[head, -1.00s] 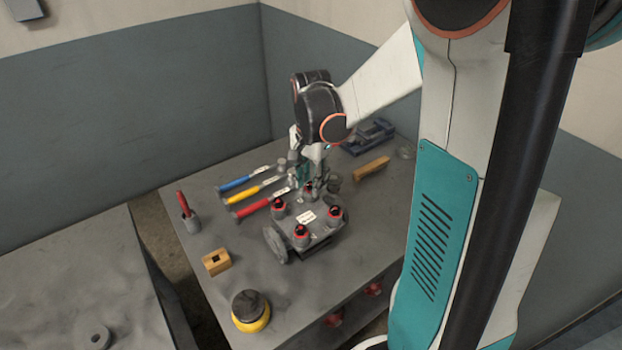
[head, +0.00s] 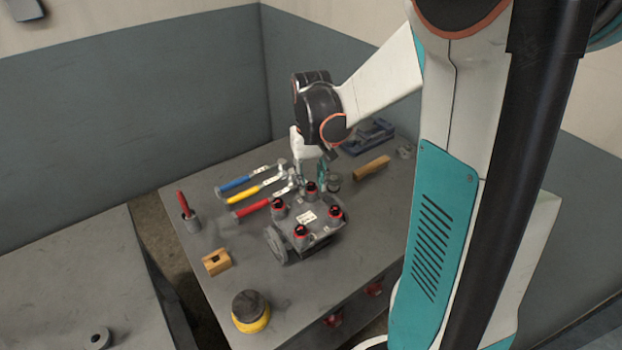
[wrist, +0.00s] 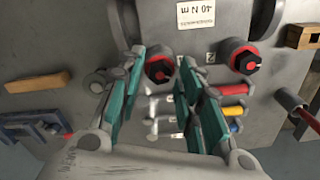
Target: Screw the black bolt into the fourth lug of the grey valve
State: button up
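The grey valve (head: 322,232) lies on the bench with a white label on top. Its corner lugs carry black bolts with red collars: far (head: 311,188), left (head: 279,206), right (head: 336,213) and near (head: 301,231). My gripper (head: 314,180) is just above the far lug. In the wrist view my gripper (wrist: 163,58) is open, its teal-padded fingers apart on either side of the far bolt (wrist: 159,69). I see nothing held between them. Another seated bolt (wrist: 245,62) shows to the right. Whether the fingertips touch the far bolt is unclear.
Blue, yellow and red-handled tools (head: 250,208) lie left of the valve. A wooden block (head: 216,262), a yellow-black round object (head: 250,311) and a red-handled tool in a cup (head: 190,222) stand nearby. A wooden bar (head: 371,168) and blue vise (head: 368,137) lie behind right.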

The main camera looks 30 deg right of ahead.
grip_shut()
jog(key=m, duration=1.7)
jog(key=shift+f+m, duration=0.1)
jog(key=shift+m, duration=0.2)
jog(key=shift+o, duration=0.8)
grip_release()
